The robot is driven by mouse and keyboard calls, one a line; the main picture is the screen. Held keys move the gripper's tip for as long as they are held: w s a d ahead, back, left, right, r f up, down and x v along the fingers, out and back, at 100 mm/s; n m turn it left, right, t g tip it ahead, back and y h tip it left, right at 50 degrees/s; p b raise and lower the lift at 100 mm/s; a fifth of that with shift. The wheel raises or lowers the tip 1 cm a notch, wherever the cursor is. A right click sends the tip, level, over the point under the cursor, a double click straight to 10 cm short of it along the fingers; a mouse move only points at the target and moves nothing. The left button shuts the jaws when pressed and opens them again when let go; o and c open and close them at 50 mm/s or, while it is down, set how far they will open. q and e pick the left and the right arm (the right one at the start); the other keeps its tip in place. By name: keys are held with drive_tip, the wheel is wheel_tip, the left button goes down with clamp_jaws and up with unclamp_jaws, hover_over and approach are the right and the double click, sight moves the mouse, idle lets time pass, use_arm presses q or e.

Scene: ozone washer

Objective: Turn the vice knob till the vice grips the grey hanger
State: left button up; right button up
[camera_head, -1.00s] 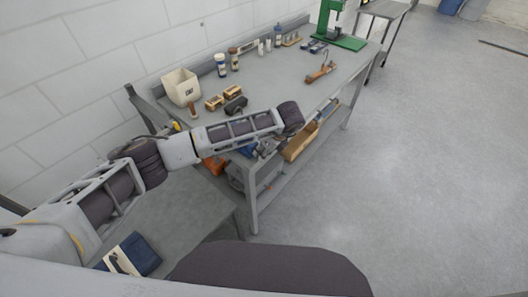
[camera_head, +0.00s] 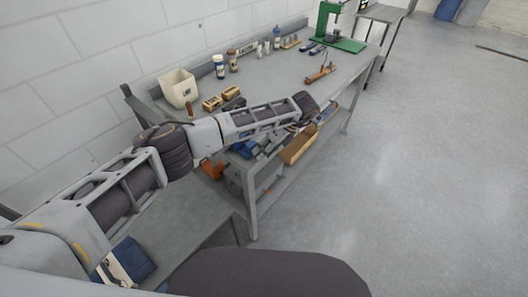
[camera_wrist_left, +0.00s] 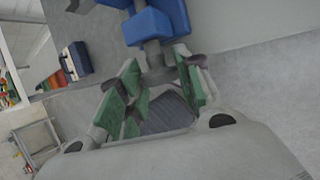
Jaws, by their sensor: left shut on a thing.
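The blue vice (camera_wrist_left: 155,25) is at the top of the left wrist view, with a grey knob or shaft part (camera_wrist_left: 154,55) below its blue body. My left gripper (camera_wrist_left: 160,66) has its green-padded fingers closed around that grey part. In the head view a small blue patch of the vice (camera_head: 243,148) shows at the bench's near side, and my left gripper (camera_head: 265,149) is beside it, small and partly under my own forearm. I cannot make out the grey hanger, nor the vice jaws, in either view. My right gripper is not in view.
The grey workbench (camera_head: 290,85) carries a white bin (camera_head: 178,88), wooden blocks, bottles and a green press (camera_head: 335,25). A wooden tray (camera_head: 298,146) is on its lower shelf. A blue-and-white item (camera_head: 128,262) lies on the lower table. The floor at right is clear.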

use_arm(q)
drive_tip(key=shift+w+d+g+y, duration=0.15)
drive_tip(key=shift+g+y, duration=0.55)
drive_tip(key=shift+g, duration=0.2)
idle(0.3)
drive_tip(key=o, duration=1.1)
drive_tip(key=shift+v, duration=3.6)
drive_tip(key=shift+d, duration=0.1)
